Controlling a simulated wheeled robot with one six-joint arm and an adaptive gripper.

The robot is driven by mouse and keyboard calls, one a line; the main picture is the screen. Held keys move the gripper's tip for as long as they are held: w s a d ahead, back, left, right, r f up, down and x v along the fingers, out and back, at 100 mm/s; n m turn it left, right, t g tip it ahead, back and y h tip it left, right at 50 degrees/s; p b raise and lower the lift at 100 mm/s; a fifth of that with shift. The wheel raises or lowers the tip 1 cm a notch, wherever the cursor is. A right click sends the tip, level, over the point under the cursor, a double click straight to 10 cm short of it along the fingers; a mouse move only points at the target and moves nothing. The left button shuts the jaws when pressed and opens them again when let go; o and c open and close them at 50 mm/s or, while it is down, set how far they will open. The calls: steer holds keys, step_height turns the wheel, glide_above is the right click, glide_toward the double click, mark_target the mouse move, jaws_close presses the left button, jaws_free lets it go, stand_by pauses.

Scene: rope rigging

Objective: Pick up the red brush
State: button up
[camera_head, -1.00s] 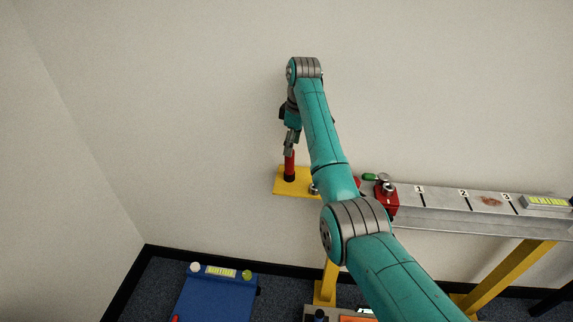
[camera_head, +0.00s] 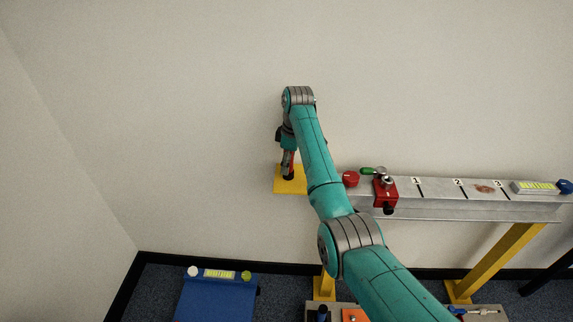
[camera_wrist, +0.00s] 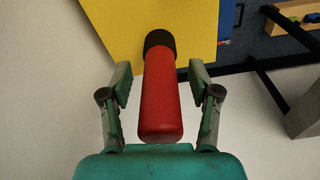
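The red brush (camera_wrist: 160,100) stands on end on a yellow plate (camera_head: 281,187). Its red handle points toward the wrist camera, and its dark end (camera_wrist: 159,39) is against the plate. My gripper (camera_wrist: 160,84) is open, with one finger on each side of the handle and a visible gap on both sides. In the head view my gripper (camera_head: 288,160) is lowered over the brush and hides most of it.
A grey beam (camera_head: 440,207) numbered 1 to 3 runs right from the plate. It carries a red block (camera_head: 385,192) with a metal knob, a red knob (camera_head: 350,179) and a green-handled item (camera_head: 368,170). A blue surface (camera_head: 215,300) lies below. The wall is close behind.

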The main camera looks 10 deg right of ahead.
jaws_close()
